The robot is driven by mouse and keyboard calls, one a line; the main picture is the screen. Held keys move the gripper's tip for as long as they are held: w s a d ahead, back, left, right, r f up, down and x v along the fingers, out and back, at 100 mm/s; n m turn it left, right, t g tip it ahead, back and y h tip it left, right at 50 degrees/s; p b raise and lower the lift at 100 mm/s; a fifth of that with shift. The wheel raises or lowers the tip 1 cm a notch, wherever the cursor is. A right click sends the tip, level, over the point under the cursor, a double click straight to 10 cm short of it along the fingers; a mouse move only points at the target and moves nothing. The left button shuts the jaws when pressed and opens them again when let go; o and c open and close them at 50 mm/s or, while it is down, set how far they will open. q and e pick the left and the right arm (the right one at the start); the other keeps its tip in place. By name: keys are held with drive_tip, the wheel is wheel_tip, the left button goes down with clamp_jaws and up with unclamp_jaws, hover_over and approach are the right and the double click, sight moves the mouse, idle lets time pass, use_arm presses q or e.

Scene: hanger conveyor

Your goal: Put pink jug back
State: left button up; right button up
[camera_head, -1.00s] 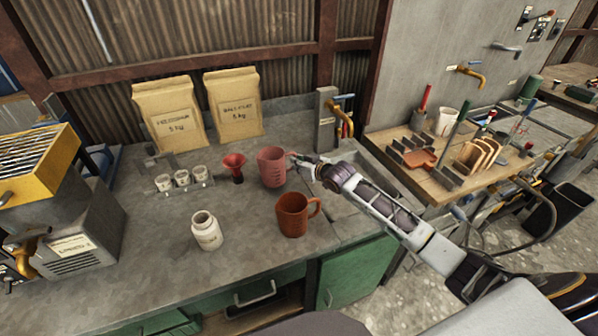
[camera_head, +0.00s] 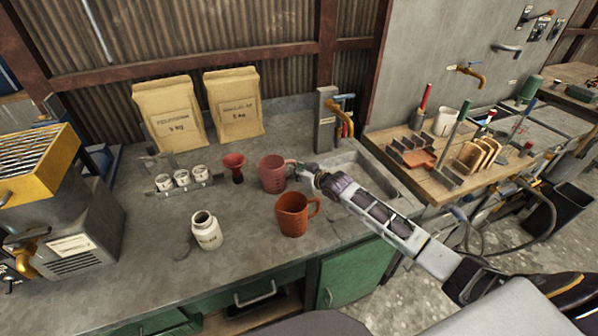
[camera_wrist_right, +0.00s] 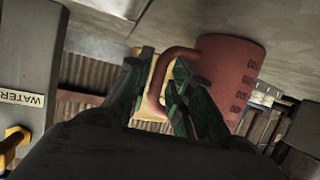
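The pink jug (camera_head: 272,174) is upright at the middle of the grey counter, with its handle to the right. My right gripper (camera_head: 299,168) is at this handle. In the right wrist view the jug (camera_wrist_right: 235,75) appears upside down, with its handle (camera_wrist_right: 158,78) between the two fingers of my right gripper (camera_wrist_right: 164,62). The fingers stand apart, with a gap beside the handle, so it is not clamped. The jug's base appears at the counter surface; exact contact is hard to tell. My left gripper is not in view.
An orange jug (camera_head: 292,214) stands just in front. A red funnel-shaped cup (camera_head: 234,167), a rack of small white cups (camera_head: 182,184) and a white bottle (camera_head: 206,231) are to the left. A sink (camera_head: 350,178) and tap (camera_head: 344,113) are to the right.

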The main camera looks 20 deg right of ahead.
drive_tip(key=shift+o, duration=0.6)
drive_tip(key=shift+r, duration=0.15)
drive_tip(key=v, duration=1.2)
idle(0.3)
idle(0.4)
idle(1.2)
